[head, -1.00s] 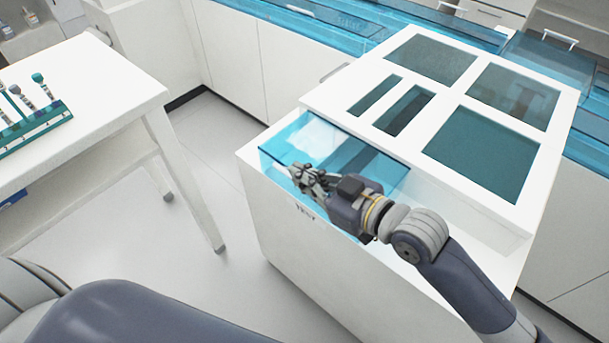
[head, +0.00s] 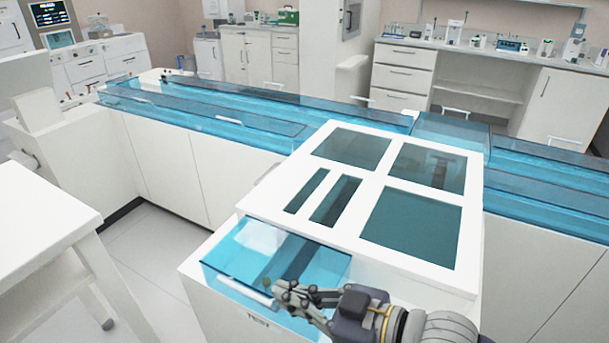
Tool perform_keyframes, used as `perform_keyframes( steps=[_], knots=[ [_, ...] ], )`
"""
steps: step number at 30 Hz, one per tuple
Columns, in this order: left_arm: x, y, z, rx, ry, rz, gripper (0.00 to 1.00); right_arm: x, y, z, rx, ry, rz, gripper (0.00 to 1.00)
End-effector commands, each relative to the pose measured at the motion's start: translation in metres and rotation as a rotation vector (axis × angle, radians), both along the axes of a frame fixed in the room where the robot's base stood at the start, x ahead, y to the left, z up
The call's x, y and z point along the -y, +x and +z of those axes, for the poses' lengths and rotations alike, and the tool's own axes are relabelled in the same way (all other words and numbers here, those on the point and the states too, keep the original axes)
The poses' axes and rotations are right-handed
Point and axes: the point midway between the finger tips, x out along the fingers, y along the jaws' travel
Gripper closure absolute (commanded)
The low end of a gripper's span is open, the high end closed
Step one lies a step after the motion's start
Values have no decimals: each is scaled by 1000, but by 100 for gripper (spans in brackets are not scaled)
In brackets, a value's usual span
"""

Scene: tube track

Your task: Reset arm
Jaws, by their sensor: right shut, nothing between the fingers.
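My right gripper (head: 283,295) comes in from the lower right, by the front of the open blue translucent drawer (head: 265,250). Its fingers are shut with nothing held. It overlaps the right end of the drawer's white handle (head: 243,291); I cannot tell whether it touches it. The drawer belongs to a white machine (head: 375,172) with several dark glass panels in its top. My left gripper is not in view.
A long blue-covered track (head: 205,125) runs behind the machine on white cabinets. A white table (head: 40,215) stands at the left, with free floor (head: 150,250) between. A bench with lab items (head: 480,48) is at the back.

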Motion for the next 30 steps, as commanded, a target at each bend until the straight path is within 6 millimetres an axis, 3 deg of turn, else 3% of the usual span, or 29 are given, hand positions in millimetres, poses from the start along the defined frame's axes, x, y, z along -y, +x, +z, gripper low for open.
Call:
perform_keyframes(
  steps=[5,8,11,16,21,30],
  knots=[
    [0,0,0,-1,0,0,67,2,-1,-10,-24,-17,-39,100],
    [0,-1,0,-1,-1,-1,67,11,-1,-29,-68,-55,-114,100],
    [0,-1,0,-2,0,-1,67,33,2,-56,-143,-114,-235,100],
    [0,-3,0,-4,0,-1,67,97,-9,-117,-337,-249,-486,100],
    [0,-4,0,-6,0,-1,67,171,-50,-178,-566,-406,-723,100],
    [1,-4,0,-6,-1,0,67,258,-144,-233,-879,-619,-981,100]
  ],
)
